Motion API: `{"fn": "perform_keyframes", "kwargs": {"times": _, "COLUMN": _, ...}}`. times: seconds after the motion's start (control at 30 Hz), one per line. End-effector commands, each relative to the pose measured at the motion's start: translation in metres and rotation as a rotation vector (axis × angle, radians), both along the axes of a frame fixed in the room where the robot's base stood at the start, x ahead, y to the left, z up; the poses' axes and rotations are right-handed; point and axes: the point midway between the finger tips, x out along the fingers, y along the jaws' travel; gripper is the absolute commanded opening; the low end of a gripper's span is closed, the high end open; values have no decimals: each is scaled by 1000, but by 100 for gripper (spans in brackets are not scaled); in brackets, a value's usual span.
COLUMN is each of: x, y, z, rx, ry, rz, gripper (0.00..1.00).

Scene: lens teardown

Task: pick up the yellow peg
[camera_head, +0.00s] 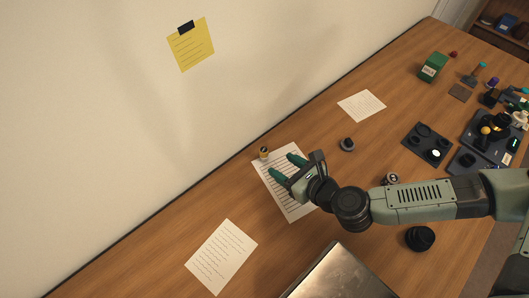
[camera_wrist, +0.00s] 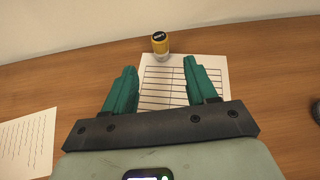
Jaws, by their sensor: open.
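A small upright cylinder (camera_wrist: 160,45) with a dark, marked top and a yellowish body stands at the far edge of a lined sheet. It also shows in the head view (camera_head: 264,153). I cannot tell whether it is the yellow peg. A small yellow piece (camera_head: 485,130) shows among dark parts at the right of the head view, too small to identify. My gripper (camera_head: 287,167) has green fingers, open and empty, above the lined sheet. In the wrist view, the cylinder is beyond the gap between my fingertips (camera_wrist: 161,66), not between them.
The lined sheet (camera_wrist: 165,98) lies below my gripper. Other papers (camera_head: 222,257) (camera_head: 362,105) lie around it. A round dark part (camera_head: 347,144), a black ring (camera_head: 420,238), a metallic plate (camera_head: 338,276) and dark trays (camera_head: 428,143) are to the right or front. The wall is behind.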

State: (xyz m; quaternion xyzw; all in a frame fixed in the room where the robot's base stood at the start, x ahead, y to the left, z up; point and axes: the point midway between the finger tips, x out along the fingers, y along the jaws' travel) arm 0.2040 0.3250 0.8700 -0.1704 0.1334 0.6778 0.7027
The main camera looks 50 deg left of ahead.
Motion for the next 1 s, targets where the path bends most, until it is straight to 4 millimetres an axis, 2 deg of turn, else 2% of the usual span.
{"fn": "perform_keyframes", "kwargs": {"times": 0.17, "x": -4, "y": 14, "z": 0, "rx": 45, "ry": 58, "rz": -48, "gripper": 57}}
{"fn": "perform_keyframes", "kwargs": {"times": 0.4, "x": -1, "y": 49, "z": -14, "rx": 44, "ry": 57, "rz": -48, "gripper": 57}}
{"fn": "perform_keyframes", "kwargs": {"times": 0.67, "x": 1, "y": 68, "z": -23, "rx": 43, "ry": 56, "rz": -47, "gripper": 57}}
{"fn": "perform_keyframes", "kwargs": {"times": 0.9, "x": 6, "y": 99, "z": -38, "rx": 43, "ry": 55, "rz": -46, "gripper": 57}}
{"fn": "perform_keyframes", "kwargs": {"times": 1.0, "x": 7, "y": 106, "z": -41, "rx": 42, "ry": 56, "rz": -47, "gripper": 57}}
